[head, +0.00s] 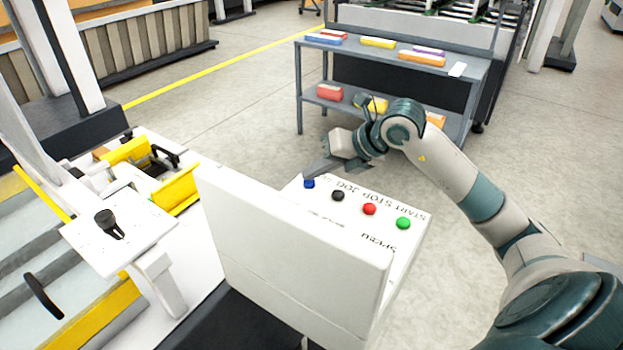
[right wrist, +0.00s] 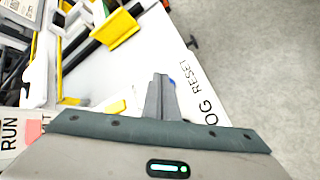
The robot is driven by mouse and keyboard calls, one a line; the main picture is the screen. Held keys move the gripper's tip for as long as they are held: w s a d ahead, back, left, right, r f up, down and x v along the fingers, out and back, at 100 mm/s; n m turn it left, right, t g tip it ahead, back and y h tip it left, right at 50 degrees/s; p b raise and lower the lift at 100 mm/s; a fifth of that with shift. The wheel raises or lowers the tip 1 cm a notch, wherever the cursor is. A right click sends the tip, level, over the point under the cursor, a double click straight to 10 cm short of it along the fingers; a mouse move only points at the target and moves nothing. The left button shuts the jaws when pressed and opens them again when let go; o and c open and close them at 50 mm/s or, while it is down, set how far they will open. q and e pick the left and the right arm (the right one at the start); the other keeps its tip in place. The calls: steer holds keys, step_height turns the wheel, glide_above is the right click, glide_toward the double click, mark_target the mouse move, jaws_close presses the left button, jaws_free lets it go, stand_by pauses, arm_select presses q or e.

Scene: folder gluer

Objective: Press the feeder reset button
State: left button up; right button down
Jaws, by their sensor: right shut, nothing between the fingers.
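The control panel (head: 415,218) is a white box with a row of blue, black, red and green buttons. The blue button (head: 309,183) is at the left end of the row. In the right wrist view the word RESET (right wrist: 196,75) is printed near the blue button (right wrist: 173,84), which is mostly hidden behind my fingers. My right gripper (head: 310,172) is shut and empty, its tips right by the blue button. I cannot tell whether they touch it. My left gripper is not in view.
A black button (head: 338,196), a red button (head: 369,209) and a green button (head: 403,223) sit along the same panel. A tall white plate (head: 290,245) stands in front of it. A grey shelf cart (head: 470,72) with coloured boxes stands behind. Yellow-guarded machinery lies left.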

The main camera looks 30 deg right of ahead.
mark_target(311, 182)
steer(key=shift+w+a+r+p, duration=0.15)
steer(key=shift+w+a+p, duration=0.15)
steer(key=shift+w+a, duration=0.1)
steer(key=shift+r, duration=0.1)
steer(key=shift+r+p, duration=1.7)
steer(key=shift+r, duration=0.9)
steer(key=shift+d, duration=0.1)
